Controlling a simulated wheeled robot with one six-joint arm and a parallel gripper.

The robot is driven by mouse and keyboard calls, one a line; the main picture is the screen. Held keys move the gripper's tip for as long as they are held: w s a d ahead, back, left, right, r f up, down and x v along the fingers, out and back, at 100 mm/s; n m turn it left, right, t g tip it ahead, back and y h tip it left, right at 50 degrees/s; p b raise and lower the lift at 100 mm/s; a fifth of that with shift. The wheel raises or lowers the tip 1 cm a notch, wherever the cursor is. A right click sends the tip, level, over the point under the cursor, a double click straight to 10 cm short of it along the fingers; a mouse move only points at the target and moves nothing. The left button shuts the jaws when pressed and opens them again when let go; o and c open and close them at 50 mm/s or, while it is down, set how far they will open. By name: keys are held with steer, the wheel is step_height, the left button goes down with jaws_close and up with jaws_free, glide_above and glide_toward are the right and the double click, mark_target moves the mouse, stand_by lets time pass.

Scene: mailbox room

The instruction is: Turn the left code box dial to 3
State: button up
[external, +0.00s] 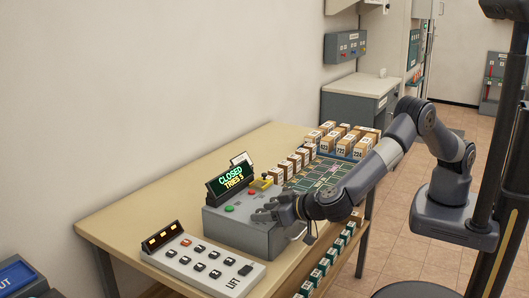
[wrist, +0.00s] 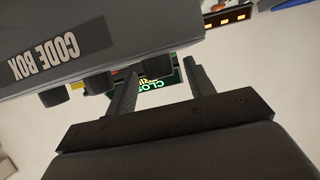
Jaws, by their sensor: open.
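The grey code box (external: 240,228) stands on the table, with a screen (external: 231,181) on top reading CLOSED, TRIES 5. In the wrist view its labelled face (wrist: 100,45) appears upside down at the upper left. Several dark dials show along its edge there; the one farthest right (wrist: 133,66) is the left dial if the label is read upright. My gripper (external: 268,211) is at the box's front. In the wrist view my gripper (wrist: 163,72) is open and empty, one finger close beside that dial. I cannot tell whether they touch. The dial numbers are not readable.
A LIFT panel (external: 202,265) with several buttons lies left of the code box. Numbered parcels (external: 345,140) and a green grid mat (external: 318,175) lie beyond it. The table's left part (external: 150,205) is bare.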

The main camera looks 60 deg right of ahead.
steer(key=shift+w, duration=0.2)
steer(key=shift+c, duration=0.2)
steer(key=c, duration=0.9)
steer(key=shift+f, duration=0.1)
